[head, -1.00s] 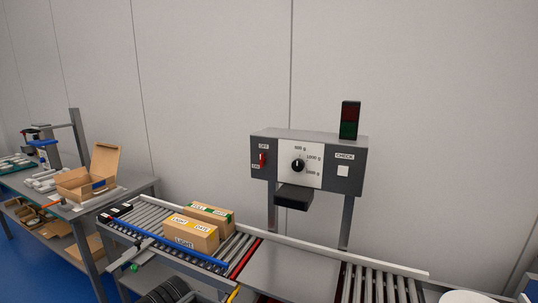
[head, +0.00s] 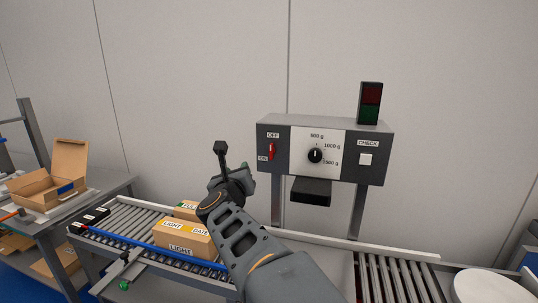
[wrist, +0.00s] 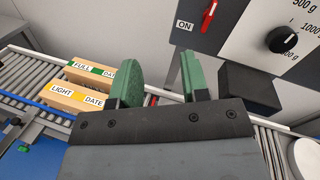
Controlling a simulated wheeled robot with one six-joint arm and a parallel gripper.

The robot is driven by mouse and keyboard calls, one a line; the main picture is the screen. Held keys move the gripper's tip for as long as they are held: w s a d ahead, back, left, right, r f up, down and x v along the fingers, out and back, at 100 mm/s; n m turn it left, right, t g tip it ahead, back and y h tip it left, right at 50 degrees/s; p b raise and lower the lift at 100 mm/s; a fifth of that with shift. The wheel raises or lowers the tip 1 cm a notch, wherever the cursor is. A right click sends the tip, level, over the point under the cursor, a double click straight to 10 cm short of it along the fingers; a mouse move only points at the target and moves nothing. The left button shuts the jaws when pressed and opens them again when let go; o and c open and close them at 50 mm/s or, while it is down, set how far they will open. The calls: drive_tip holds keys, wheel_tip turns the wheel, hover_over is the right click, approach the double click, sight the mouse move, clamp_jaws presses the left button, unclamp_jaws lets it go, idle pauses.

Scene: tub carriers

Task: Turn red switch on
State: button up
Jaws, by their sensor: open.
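The red switch (head: 272,152) is on the left of the grey control box (head: 281,172), between an OFF label above and an ON label at its lower left. I cannot tell for sure which way its lever is set. It also shows at the top of the wrist view (wrist: 208,16). My gripper (head: 221,152) is raised to the left of the box in the head view, apart from the switch. In the wrist view its two green-padded fingers (wrist: 160,76) are spread with nothing between them, and the switch is above and right of them.
A black dial (head: 315,156) and a white CHECK button (head: 366,160) are on the same panel. A black block (head: 311,191) juts out below it. Labelled cartons (head: 184,238) sit on the roller conveyor (head: 127,227) under my arm. A red-green light (head: 370,103) tops the box.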

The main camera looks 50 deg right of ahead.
sight(271, 151)
drive_tip(key=w+d+m+g+p, duration=0.1)
drive_tip(key=d+m, duration=0.1)
drive_tip(key=d, duration=0.3)
drive_tip(key=w+d+m+g+h, duration=0.1)
drive_tip(key=d+m, duration=0.1)
drive_tip(key=d, duration=0.3)
drive_tip(key=w+d+m+g+h+p, duration=0.1)
drive_tip(key=d+m, duration=0.1)
drive_tip(key=d, duration=0.4)
drive_tip(key=shift+r+m+g+p, duration=0.25)
drive_tip(key=shift+m+g+p, duration=0.05)
drive_tip(key=shift+m, duration=0.1)
